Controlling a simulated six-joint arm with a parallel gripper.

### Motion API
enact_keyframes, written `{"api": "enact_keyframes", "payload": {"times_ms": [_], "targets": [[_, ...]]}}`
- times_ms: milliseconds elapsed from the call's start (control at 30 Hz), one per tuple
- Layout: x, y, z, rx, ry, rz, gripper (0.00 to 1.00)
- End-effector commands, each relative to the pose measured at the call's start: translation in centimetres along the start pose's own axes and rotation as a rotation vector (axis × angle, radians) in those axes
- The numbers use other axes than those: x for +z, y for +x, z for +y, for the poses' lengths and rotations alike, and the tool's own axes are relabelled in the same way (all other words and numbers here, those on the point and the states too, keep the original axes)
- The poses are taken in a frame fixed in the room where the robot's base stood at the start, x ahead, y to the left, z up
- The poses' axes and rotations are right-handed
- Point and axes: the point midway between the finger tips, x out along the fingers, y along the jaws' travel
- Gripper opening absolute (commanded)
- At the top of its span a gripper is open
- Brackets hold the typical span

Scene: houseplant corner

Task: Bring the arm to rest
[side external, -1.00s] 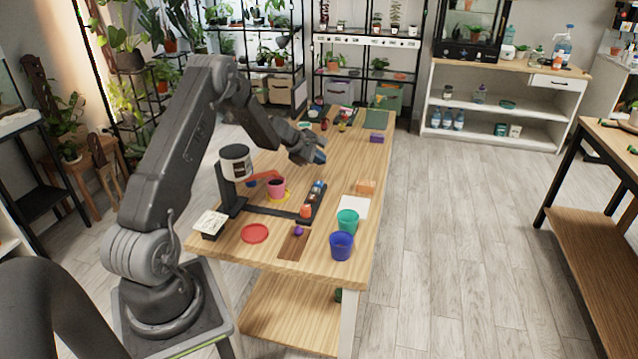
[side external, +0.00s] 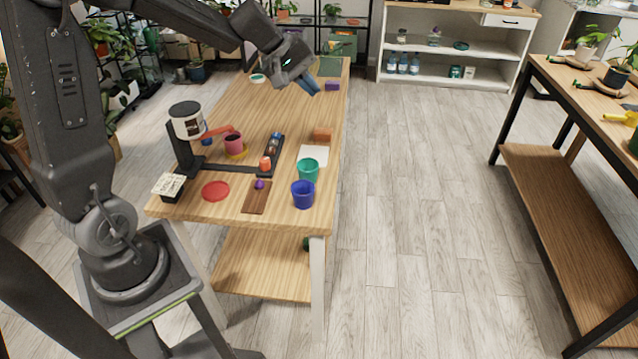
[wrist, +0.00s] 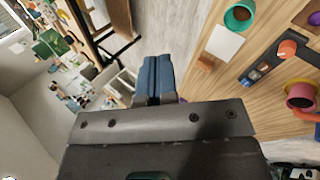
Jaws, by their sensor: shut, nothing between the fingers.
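My gripper (side external: 309,84) is raised above the far half of the wooden table (side external: 262,105), touching nothing that I can see. Its blue fingers are together and empty. In the wrist view the closed fingers (wrist: 155,76) point out past the table's edge toward the floor and shelving. My arm reaches from its pedestal at the left over the table, across the top of the side view.
Below stand a pink pot (side external: 233,144), a dispenser stand (side external: 187,125), a green pot (side external: 308,170), a blue pot (side external: 303,194) and an orange block (side external: 322,135). A purple block (side external: 332,86) lies close to my gripper. The floor to the right is clear.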

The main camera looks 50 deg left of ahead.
Motion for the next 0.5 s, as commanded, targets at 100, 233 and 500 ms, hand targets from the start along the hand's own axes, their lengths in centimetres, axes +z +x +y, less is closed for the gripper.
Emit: {"api": "enact_keyframes", "payload": {"times_ms": [100,233,500], "targets": [[6.8,-2.9,0.2,-0.058,0.253,-0.012,0.0],[12.7,-5.6,-1.6,-0.128,0.511,-0.009,0.0],[20.3,-9.8,-7.8,-0.265,0.971,0.054,0.0]]}}
